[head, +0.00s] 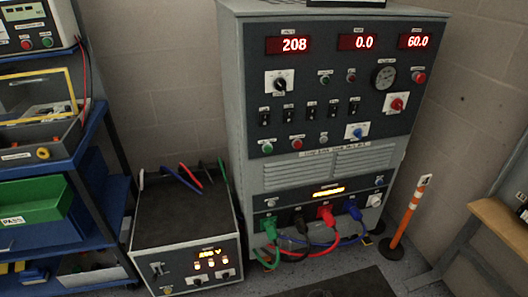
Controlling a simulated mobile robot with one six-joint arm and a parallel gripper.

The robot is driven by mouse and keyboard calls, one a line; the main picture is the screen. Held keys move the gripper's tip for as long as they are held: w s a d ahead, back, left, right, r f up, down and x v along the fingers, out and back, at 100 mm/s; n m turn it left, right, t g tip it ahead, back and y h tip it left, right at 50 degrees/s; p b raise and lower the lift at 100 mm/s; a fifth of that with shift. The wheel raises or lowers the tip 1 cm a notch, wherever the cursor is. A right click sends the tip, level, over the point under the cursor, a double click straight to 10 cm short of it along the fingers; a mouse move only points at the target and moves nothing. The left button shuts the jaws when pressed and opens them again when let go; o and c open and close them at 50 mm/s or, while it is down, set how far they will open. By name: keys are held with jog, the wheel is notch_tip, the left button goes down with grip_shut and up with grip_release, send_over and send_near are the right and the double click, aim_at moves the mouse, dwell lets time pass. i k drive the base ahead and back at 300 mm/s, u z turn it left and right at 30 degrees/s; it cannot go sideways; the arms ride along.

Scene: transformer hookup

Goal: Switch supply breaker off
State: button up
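A tall grey power supply cabinet (230,110) stands in the middle of the head view. Its dark upper panel has a black rotary knob (279,85), a red-handled rotary switch (397,104), a blue-handled switch (355,131) and a row of small black toggle switches (311,110). The labels are too small to read, so I cannot tell which control is the supply breaker. Red displays read 208 (294,45), 0.0 (363,42) and 60.0 (415,41). My gripper is not in view.
Green, black, red and blue plugs (327,214) with cables sit low on the cabinet's front. A smaller grey unit (185,230) stands left of it, beside a blue shelf rack (92,130). An orange post (408,213) and a wooden bench (500,225) are on the right.

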aim_at(154, 278)
jog(key=u, duration=3.9)
jog(key=i, duration=0.1)
jog(key=z, duration=2.7)
jog(key=k, duration=0.45)
jog(key=u, duration=0.25)
jog(key=i, duration=0.45)
jog(key=u, duration=0.05)
